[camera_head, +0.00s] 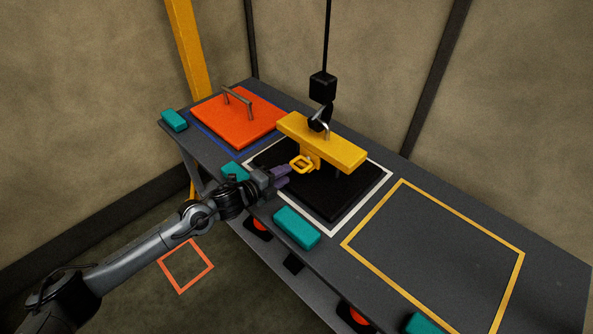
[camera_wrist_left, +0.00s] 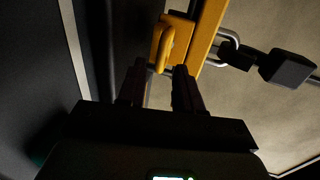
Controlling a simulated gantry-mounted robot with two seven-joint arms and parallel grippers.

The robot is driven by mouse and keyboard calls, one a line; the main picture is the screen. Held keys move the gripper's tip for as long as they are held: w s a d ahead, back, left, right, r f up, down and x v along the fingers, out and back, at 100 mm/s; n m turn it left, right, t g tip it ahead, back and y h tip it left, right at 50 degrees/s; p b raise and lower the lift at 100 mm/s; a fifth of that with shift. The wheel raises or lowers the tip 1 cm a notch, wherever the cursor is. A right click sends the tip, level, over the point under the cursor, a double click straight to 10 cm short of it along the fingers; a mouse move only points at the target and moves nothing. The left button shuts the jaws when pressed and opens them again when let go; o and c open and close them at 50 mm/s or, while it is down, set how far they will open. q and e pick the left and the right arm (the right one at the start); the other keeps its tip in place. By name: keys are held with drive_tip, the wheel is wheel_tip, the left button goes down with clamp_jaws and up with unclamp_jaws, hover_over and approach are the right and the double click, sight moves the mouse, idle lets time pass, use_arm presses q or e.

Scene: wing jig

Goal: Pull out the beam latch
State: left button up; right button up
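The yellow beam (camera_head: 325,140) hangs from a black hook (camera_head: 319,121) on a cable, above a black plate (camera_head: 320,190) inside a white outline. The latch, a yellow ring handle (camera_head: 302,164), sticks out of the beam's near side. My left gripper (camera_head: 286,177) is just in front of and below the latch ring. In the left wrist view the two dark fingers (camera_wrist_left: 160,85) are apart, with the yellow latch ring (camera_wrist_left: 167,47) ahead of the gap, near the fingertips. Nothing shows between the fingers. My right gripper is in neither view.
An orange plate (camera_head: 234,118) with a grey handle lies at the table's far left. Teal blocks (camera_head: 297,227) line the near edge of the grey table (camera_head: 540,262). The yellow-outlined square (camera_head: 440,255) at right is empty.

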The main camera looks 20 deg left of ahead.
sight(295, 169)
use_arm(q)
drive_tip(key=shift+b+x, duration=0.85)
drive_tip(key=shift+x, duration=2.2)
drive_tip(key=shift+r, duration=0.1)
drive_tip(key=shift+c, duration=0.2)
clamp_jaws()
